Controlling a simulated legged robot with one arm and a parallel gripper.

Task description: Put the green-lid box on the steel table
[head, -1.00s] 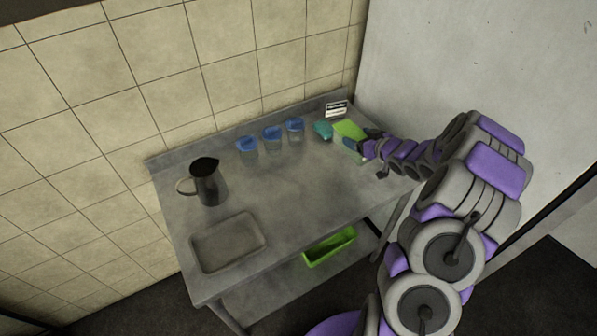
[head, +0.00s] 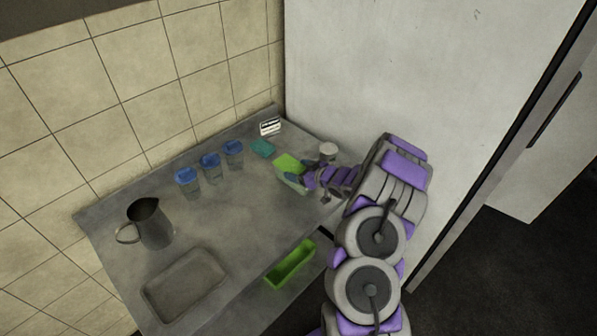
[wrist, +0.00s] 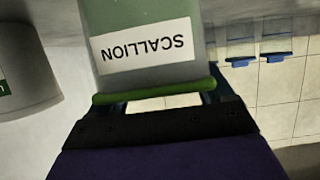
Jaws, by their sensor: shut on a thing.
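The green-lid box (head: 291,163) is at the right back part of the steel table (head: 250,225) in the head view. Its side is clear and its lid is bright green. In the wrist view the box (wrist: 145,65) shows upside down with a white label reading SCALLION. My gripper (head: 304,182) is shut on the box at its lid end, and the green rim lies across the fingers in the wrist view. The box is at or just above the tabletop; I cannot tell whether its base touches. My gripper hides part of its near side.
A white-lidded jar (head: 328,149) stands close behind my gripper. Left of the box are a teal object (head: 262,148), a small sign (head: 270,127) and three blue-lidded containers (head: 210,164). A jug (head: 149,222) and tray (head: 184,285) are farther left. A green bin (head: 290,265) sits below.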

